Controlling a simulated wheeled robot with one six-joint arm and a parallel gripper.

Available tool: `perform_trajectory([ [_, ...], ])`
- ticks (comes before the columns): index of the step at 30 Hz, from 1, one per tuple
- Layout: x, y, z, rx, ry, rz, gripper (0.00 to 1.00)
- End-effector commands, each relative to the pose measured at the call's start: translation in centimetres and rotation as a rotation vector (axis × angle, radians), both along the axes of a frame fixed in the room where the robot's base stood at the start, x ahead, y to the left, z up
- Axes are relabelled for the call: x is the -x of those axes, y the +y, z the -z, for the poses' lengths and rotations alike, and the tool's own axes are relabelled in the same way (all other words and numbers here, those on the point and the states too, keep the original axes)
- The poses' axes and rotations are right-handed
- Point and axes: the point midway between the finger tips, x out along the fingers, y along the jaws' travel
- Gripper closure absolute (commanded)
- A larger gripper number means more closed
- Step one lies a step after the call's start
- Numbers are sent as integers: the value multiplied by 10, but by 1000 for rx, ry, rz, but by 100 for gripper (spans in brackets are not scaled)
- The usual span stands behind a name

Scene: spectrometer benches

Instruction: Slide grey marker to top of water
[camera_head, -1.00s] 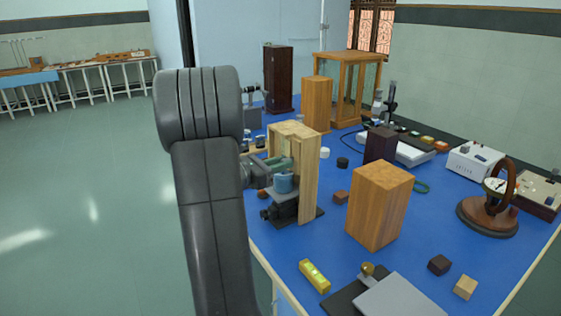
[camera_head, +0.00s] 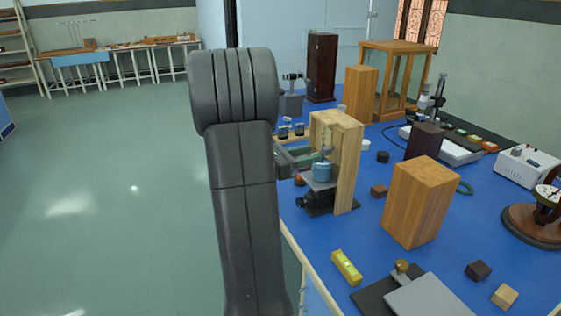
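A small container of blue water (camera_head: 322,172) stands on a dark jack-like stand (camera_head: 318,197), inside an upright light-wood frame (camera_head: 347,165) on the blue bench. Something thin hangs above the water. I cannot make out the grey marker; it is too small or hidden. My grey arm rises in front, left of the frame. What looks like my gripper (camera_head: 297,160) shows past the arm's right edge, level with the water and close to the frame's left side. The arm hides part of it, and its fingers are not clear. I cannot tell whether it touches anything.
A wooden block (camera_head: 421,203) stands right of the frame, with a yellow level (camera_head: 347,267) and a grey plate (camera_head: 430,296) near the front edge. Taller wooden cases (camera_head: 321,68) stand behind. The floor (camera_head: 110,190) to the left is clear.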

Motion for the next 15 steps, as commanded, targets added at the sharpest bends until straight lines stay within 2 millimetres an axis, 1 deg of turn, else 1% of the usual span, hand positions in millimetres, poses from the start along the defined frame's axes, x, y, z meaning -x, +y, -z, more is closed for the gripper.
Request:
perform_trajectory([
  [1,3,11,0,0,0,-5,60],
  [9,20,58,0,0,-1,-5,60],
  [15,29,80,0,0,-1,-1,60],
])
